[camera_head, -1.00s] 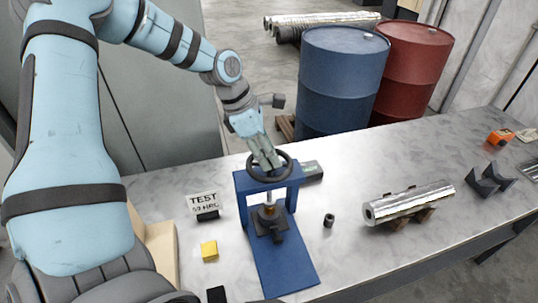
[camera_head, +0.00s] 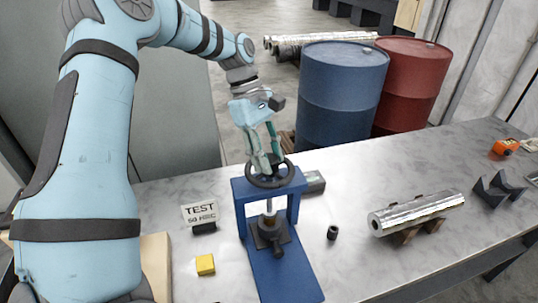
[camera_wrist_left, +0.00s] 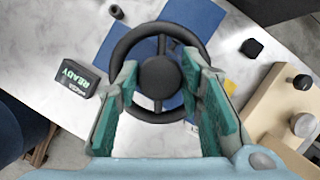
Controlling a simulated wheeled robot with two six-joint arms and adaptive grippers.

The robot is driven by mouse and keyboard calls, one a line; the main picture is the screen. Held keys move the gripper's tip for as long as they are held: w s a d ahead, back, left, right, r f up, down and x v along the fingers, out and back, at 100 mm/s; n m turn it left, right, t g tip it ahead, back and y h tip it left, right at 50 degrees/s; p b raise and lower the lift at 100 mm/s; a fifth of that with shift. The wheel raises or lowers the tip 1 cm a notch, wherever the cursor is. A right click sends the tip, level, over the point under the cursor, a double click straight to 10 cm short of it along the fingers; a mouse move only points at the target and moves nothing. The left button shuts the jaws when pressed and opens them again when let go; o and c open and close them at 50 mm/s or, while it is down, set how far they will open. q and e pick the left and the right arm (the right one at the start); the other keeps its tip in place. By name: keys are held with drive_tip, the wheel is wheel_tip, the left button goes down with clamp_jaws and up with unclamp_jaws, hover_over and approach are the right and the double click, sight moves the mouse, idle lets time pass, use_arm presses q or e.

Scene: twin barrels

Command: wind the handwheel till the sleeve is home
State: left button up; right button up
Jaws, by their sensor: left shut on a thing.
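A black handwheel (camera_head: 270,173) tops a blue screw-press frame (camera_head: 241,190) on the bench. My left gripper (camera_head: 268,163) reaches down onto the wheel from above. In the left wrist view its two green-lined fingers (camera_wrist_left: 160,74) stand either side of the round hub of the handwheel (camera_wrist_left: 122,50), shut on it. Below the crossbar a steel spindle runs down to a brownish collar, perhaps the sleeve (camera_head: 268,220), on a dark block (camera_head: 266,237). Whether the collar is fully seated is too small to tell. My right gripper is not in view.
A small black ring (camera_head: 332,232), a yellow cube (camera_head: 205,264) and a TEST card (camera_head: 200,214) stand around the press. A shiny cylinder (camera_head: 415,212) lies on supports at right. A box reading READY (camera_wrist_left: 75,80) sits behind the press. Blue (camera_head: 340,95) and red barrels (camera_head: 410,85) stand beyond the bench.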

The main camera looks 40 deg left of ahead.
use_arm(q)
drive_tip(key=shift+s+f, duration=0.1)
idle(0.4)
drive_tip(key=o, duration=0.9)
drive_tip(key=v, duration=0.7)
drive_tip(key=shift+a+r, duration=0.15)
drive_tip(key=shift+r, duration=0.15)
